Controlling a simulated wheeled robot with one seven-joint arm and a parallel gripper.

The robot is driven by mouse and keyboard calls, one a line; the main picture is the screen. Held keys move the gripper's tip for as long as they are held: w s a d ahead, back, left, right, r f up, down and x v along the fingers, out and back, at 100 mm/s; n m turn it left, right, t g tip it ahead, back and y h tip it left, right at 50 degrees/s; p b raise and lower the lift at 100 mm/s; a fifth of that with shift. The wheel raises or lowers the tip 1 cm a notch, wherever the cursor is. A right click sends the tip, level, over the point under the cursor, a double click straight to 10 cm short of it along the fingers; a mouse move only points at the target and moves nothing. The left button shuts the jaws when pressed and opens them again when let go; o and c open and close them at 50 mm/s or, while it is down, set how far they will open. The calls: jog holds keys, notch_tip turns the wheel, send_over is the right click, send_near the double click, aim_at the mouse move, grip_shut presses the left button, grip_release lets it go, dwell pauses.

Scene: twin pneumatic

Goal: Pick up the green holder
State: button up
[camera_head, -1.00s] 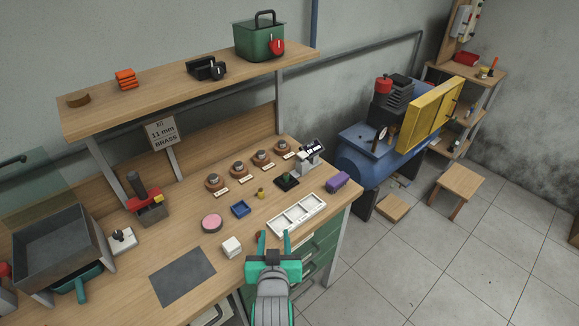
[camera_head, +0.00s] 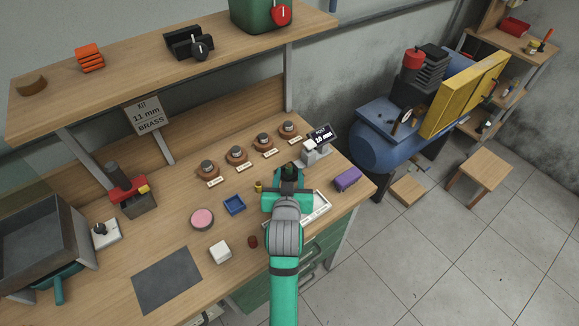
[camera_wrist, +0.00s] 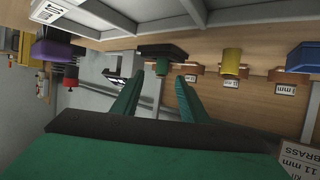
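The green holder has a dark flat base and a short green post. In the head view it is mostly hidden by my gripper (camera_head: 289,182), with a dark green part (camera_head: 289,169) showing at the fingertips. The wrist view is upside down. There the holder (camera_wrist: 162,52) stands on the bench, its post lying in the picture between the tips of my two green fingers (camera_wrist: 160,85). The fingers are apart, with a visible gap on each side of the post. I cannot tell how far past the tips the post is.
A white tray (camera_head: 321,204) lies beside my gripper. A white meter (camera_head: 316,149) stands just behind, and a purple block (camera_head: 348,179) is to the right. A small brass piece (camera_head: 258,187) and a blue tray (camera_head: 234,204) are to the left. Several brown-based pieces line the back.

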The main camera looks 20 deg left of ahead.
aim_at(289, 167)
jog(key=shift+x, duration=2.9)
jog(key=shift+a+r, duration=0.15)
jog(key=shift+r, duration=0.05)
grip_shut()
